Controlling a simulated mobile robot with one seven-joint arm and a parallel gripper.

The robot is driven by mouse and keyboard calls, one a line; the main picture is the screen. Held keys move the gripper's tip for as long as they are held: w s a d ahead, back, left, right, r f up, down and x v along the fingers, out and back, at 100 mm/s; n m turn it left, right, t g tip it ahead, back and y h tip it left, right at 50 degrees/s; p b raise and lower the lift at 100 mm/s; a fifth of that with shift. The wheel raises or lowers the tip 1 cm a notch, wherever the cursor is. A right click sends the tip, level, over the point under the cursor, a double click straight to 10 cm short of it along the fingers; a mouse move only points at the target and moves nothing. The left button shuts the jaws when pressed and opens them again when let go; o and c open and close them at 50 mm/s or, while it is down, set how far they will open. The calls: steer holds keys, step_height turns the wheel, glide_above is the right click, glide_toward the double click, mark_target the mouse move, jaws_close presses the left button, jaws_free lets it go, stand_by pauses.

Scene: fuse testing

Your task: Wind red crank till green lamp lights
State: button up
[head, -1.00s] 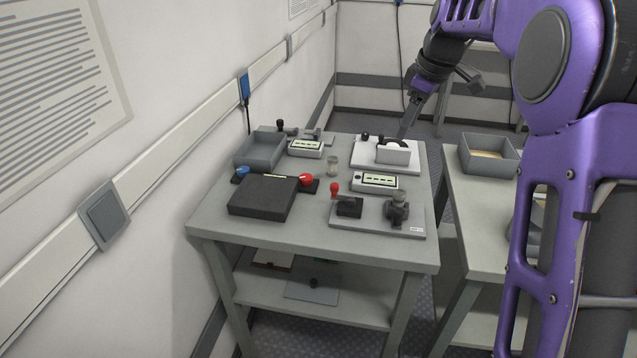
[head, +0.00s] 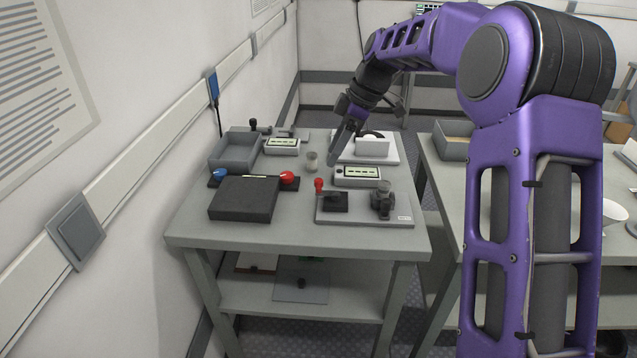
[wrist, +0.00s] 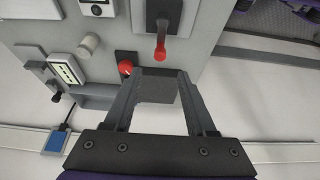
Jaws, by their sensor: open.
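The red crank (head: 319,184) has an upright red grip on a dark arm and a black block, mounted on a grey plate (head: 364,216) at the front right of the table. In the wrist view, the red crank (wrist: 160,48) shows just beyond the fingertips, apart from them. My gripper (head: 334,158) is above the table, behind and above the crank in the head view. In the wrist view, my gripper (wrist: 158,74) has its fingers spread, with no object held. I cannot make out a lit green lamp.
A dark clamp-like fitting (head: 382,201) stands on the same plate. Behind it is a white display box (head: 357,176). To the left are a red knob (head: 289,178), a blue knob (head: 219,174) and a black box (head: 243,199). A small cylinder (head: 312,162) stands near my gripper.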

mark_target(319, 180)
steer(key=b+x, duration=0.1)
steer(key=x, duration=0.8)
steer(key=shift+f, duration=0.2)
jaws_close()
